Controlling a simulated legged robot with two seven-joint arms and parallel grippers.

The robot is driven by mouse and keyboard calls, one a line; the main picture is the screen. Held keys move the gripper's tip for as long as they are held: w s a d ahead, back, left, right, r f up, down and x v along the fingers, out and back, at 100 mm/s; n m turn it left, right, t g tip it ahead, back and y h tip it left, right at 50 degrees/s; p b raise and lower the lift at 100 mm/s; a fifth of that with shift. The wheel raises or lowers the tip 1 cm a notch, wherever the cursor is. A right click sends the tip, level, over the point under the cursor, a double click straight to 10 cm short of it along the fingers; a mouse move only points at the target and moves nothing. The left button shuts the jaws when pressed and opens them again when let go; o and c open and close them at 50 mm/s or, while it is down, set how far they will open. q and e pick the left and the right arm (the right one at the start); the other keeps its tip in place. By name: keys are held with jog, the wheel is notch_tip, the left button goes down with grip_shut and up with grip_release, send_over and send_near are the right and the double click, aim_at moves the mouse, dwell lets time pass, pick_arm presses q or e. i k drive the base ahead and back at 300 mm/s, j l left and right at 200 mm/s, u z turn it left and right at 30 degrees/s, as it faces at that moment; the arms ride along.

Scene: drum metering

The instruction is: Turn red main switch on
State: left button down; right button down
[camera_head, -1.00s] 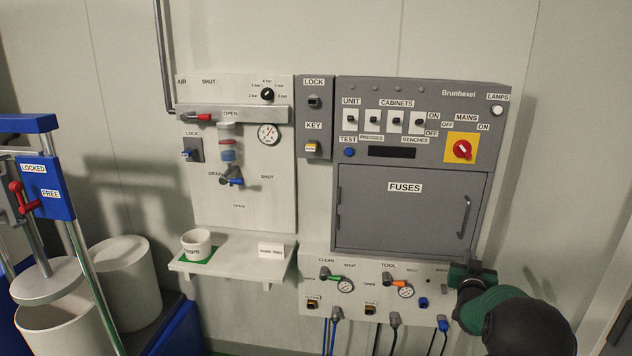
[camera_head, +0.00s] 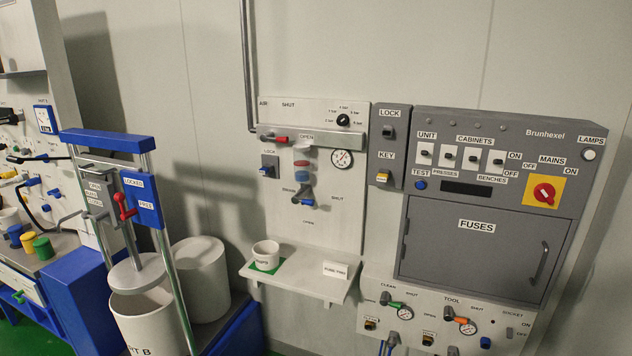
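The red main switch (camera_head: 544,193) is a round red knob on a yellow square plate at the upper right of the grey Brunhexel panel (camera_head: 480,152). The labels MAINS, OFF and ON stand around it, OFF to the left and ON to the right. A pale mark shows on the knob, but its exact setting is too small to tell. Neither of my grippers is in view, and nothing covers the switch.
The fuses door (camera_head: 477,250) with its handle sits below the switch. A shelf (camera_head: 300,278) with a white cup (camera_head: 265,253) is left of it. A blue-topped press frame (camera_head: 108,140) and a white drum (camera_head: 200,270) stand at the left.

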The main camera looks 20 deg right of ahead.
aim_at(544, 192)
jog(key=z, duration=1.65)
